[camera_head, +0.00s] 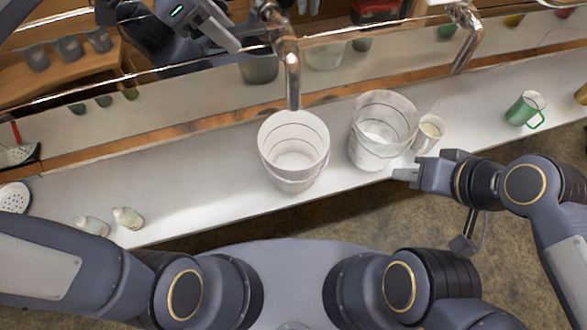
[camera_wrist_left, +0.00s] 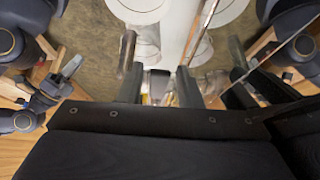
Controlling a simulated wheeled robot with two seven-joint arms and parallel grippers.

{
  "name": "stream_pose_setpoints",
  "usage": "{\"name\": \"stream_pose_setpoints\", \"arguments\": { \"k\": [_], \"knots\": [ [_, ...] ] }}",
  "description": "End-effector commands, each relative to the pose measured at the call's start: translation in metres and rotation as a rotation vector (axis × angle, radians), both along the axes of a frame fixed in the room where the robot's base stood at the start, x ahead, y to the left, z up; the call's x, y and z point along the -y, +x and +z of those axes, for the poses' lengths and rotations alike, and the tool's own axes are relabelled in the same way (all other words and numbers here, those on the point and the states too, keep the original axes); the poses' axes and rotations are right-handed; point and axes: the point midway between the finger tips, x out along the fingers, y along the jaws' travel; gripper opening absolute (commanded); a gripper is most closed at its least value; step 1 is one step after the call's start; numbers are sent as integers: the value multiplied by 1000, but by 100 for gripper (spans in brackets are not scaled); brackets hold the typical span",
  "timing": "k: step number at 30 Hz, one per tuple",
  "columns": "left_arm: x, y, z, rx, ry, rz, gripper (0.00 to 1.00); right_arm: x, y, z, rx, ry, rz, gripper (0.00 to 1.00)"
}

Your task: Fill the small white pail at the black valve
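A white pail (camera_head: 282,172) stands upright on the pale counter under the left steel spout (camera_head: 292,80). The spout's mouth is just above the pail's far rim, and no stream shows. A second whitish pail (camera_head: 362,152) stands to its right. My left gripper (camera_head: 236,40) is at the top, beside the upper part of the left spout; its fingers (camera_wrist_left: 159,85) look apart in the left wrist view. I cannot make out the black valve clearly. My right gripper (camera_head: 402,177) is low beside the second pail's near right side; its finger gap is unclear.
A small pale cup (camera_head: 430,134) stands right of the second pail, and a green mug (camera_head: 524,108) further right. Another steel spout (camera_head: 467,38) hangs above. Two small bottles (camera_head: 128,218) are at the left front edge.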

Motion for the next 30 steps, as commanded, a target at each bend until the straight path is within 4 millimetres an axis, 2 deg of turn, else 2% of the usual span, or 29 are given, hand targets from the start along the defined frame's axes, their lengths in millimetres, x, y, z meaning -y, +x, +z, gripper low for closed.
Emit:
{"name": "stream_pose_setpoints", "arguments": {
  "k": [1, 7, 11, 20, 30],
  "knots": [
    [0, 0, 0, 0, 0, 0, 25, 0, 0, 0, 0, 0, 0, 27],
    [0, 0, 0, 0, 0, 0, 0, 0, 0, 0, 0, 0, 0, 27],
    [1, -3, 0, 3, 1, 28, 0, 0, 0, -3, 0, 0, 0, 27],
    [9, -21, 0, 2, 1, 237, 0, 0, 0, -10, 0, 0, 0, 27],
    [10, -23, 0, 1, 0, 265, 0, 0, 0, -10, 0, 0, 0, 27]
  ]
}}
